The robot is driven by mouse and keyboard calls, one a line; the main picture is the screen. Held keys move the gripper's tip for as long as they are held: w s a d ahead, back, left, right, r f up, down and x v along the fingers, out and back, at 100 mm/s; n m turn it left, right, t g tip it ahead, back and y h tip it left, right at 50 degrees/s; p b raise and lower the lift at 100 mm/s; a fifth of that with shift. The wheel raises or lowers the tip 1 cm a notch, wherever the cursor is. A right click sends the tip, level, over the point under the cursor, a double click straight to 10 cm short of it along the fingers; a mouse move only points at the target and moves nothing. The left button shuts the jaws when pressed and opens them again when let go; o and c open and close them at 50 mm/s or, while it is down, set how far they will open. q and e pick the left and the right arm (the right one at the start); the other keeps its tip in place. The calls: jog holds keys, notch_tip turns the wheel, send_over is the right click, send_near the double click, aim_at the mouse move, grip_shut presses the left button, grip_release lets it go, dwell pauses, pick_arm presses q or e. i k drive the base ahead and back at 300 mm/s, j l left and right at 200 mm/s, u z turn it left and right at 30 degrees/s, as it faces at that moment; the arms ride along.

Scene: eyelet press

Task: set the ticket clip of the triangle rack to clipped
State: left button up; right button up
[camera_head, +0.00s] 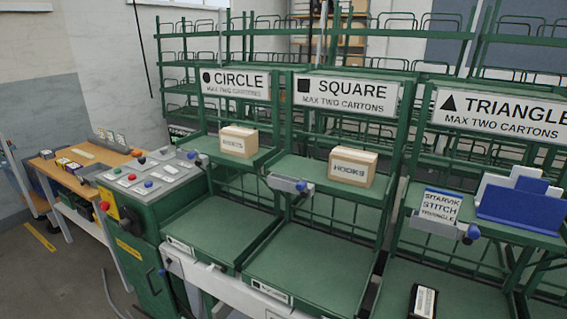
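The triangle rack stands at the right under a white sign (505,113) with a black triangle. On the front edge of its upper shelf is a grey ticket clip (437,227) with a blue knob (473,232) at its right end. A white ticket (440,206) reading "SITARVIK STITCH TRIANGLE" with a blue top edge stands upright at this clip. I cannot tell whether the clip is open or closed on the ticket. Neither of my grippers is in view.
Blue and white holders (520,207) stand right of the ticket. Cartons sit on the circle rack (238,141) and square rack (352,167). A dark labelled box (422,301) lies on the lower triangle shelf. A control panel (150,179) and wooden bench (72,160) are left.

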aim_at(472, 233)
jog(key=z, duration=1.25)
jog(key=k+l+u, duration=0.1)
jog(key=l+u, duration=0.3)
jog(key=k+l+u, duration=0.1)
jog(key=u, duration=0.35)
jog(key=k+l+u, duration=0.2)
jog(key=u, duration=0.2)
jog(key=l, duration=0.15)
